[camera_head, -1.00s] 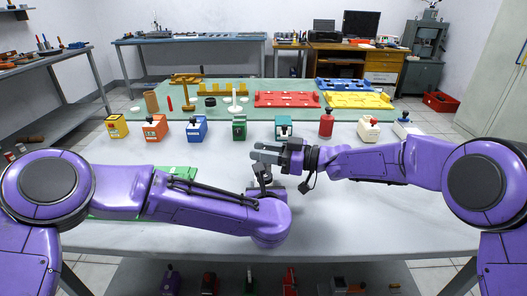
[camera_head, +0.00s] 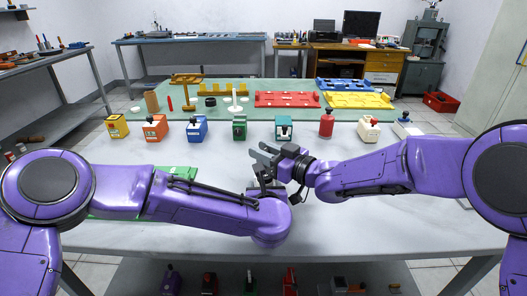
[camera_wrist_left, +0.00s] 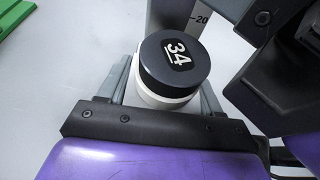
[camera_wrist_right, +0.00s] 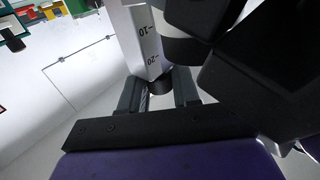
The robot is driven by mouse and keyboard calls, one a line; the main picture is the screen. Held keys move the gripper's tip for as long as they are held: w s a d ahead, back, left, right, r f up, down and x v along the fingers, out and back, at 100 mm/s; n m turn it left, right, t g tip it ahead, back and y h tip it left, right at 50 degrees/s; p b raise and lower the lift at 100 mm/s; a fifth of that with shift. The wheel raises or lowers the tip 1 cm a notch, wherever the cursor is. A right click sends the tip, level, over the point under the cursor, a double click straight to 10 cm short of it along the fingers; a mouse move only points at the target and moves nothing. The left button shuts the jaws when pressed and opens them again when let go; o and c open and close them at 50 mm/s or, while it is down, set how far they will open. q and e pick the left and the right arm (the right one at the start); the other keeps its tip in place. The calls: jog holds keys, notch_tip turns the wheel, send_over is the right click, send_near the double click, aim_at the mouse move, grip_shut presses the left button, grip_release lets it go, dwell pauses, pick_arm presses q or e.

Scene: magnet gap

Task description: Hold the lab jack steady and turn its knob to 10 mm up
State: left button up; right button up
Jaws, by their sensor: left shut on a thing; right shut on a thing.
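The lab jack is mostly hidden behind my grippers in the head view. In the left wrist view, a white round body with a black cap (camera_wrist_left: 172,62) marked 34 sits between the fingers of my left gripper (camera_wrist_left: 165,92), which is shut on it. A pale scale post (camera_wrist_right: 140,42) marked 10 and 20 stands beside it in the right wrist view. My right gripper (camera_head: 259,160) is shut on a small dark part (camera_wrist_right: 159,84) near the post's lower end, apparently the knob; the fingers largely cover it. The scale reading cannot be told.
A green sheet (camera_head: 176,170) lies partly under my left arm. The white table (camera_head: 400,222) is clear at the front right.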

jog(key=o, duration=0.9)
jog(key=v, duration=1.2)
jog(key=shift+s, duration=0.1)
jog(key=shift+o, duration=0.2)
